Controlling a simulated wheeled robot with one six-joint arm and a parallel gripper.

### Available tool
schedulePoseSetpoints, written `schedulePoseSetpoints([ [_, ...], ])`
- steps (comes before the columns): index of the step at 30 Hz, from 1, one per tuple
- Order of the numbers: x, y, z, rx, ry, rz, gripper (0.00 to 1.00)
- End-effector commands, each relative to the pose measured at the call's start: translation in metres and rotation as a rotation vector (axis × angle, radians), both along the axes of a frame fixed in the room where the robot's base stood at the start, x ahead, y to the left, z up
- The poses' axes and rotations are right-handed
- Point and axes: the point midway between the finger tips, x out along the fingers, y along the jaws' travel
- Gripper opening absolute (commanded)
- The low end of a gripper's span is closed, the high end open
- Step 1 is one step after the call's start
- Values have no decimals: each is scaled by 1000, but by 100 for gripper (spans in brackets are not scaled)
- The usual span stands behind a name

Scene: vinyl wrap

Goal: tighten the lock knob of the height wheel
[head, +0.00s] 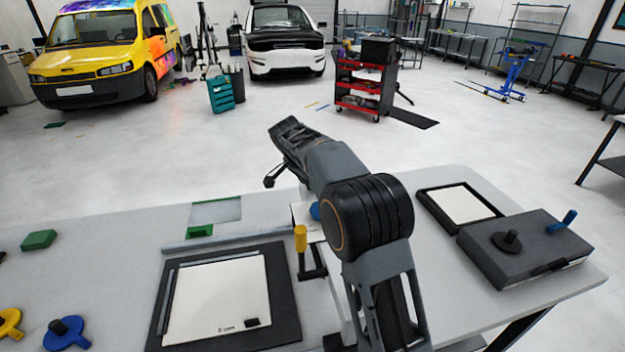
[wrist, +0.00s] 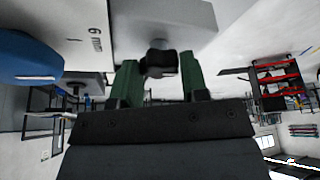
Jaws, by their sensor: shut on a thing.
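In the wrist view my gripper (wrist: 158,72) has its two green fingers on either side of a small black knob (wrist: 160,58). The fingers are closed on this knob, which sits at the edge of a grey block (wrist: 170,18). A large blue wheel (wrist: 28,58) shows at the left of the wrist view, beside a pale panel marked "6 mm". In the head view a bit of a blue round part (head: 315,210) shows beside my arm, which covers much of it. My fingers and the black knob cannot be made out in the head view.
At right stand a dark tray (head: 460,205) and a grey box (head: 525,248) with a blue lever.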

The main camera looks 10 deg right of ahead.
Motion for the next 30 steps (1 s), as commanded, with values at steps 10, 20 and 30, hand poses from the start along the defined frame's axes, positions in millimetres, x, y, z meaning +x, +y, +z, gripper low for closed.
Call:
schedulePoseSetpoints([
  [10, 2, -1, 3, 0, -9, -76, 17],
  [20, 2, -1, 3, -1, -8, -82, 17],
  [30, 1, 0, 1, -1, -3, -80, 64],
])
